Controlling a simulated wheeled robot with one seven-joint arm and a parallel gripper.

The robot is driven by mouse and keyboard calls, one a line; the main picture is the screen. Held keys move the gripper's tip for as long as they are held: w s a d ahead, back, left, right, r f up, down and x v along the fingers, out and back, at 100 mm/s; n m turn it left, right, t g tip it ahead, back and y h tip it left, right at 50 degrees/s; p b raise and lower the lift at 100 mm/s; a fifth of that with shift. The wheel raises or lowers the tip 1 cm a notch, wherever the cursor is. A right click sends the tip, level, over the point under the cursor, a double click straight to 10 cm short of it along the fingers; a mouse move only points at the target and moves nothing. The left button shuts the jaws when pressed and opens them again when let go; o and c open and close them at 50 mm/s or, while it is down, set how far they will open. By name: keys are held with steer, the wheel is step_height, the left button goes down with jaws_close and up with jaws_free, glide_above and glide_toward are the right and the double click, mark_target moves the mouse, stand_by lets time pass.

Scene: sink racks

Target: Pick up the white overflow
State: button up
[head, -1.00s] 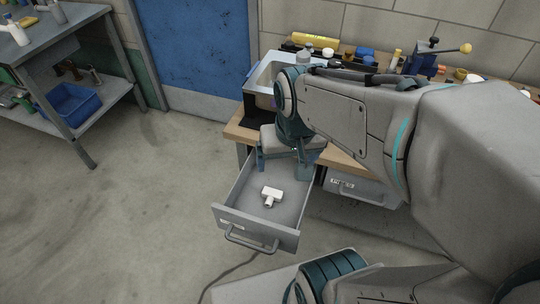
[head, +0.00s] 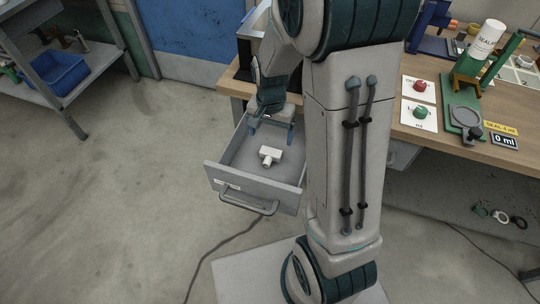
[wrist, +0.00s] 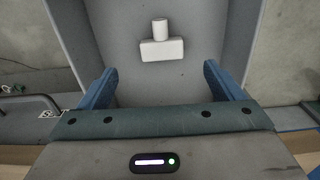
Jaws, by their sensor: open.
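The white overflow (head: 270,156) is a small T-shaped piece lying in the open grey drawer (head: 228,176). In the wrist view the overflow (wrist: 162,48) lies on the drawer floor, beyond the fingertips and roughly centred between them, with its short stub pointing away. My gripper (head: 272,132) is over the back part of the drawer, apart from the overflow. In the wrist view my gripper (wrist: 158,84) has its two blue fingers spread wide with nothing between them.
The drawer walls stand on both sides of my gripper. The workbench (head: 455,155) at right holds a white bottle (head: 486,40) on a green stand and red and green buttons. A blue bin (head: 62,72) sits on a shelf at left.

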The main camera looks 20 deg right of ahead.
mark_target(270, 152)
steer(key=f+b, duration=0.1)
steer(key=f, duration=0.8)
steer(key=shift+w+f, duration=0.15)
steer(key=shift+w, duration=0.05)
steer(key=c, duration=1.1)
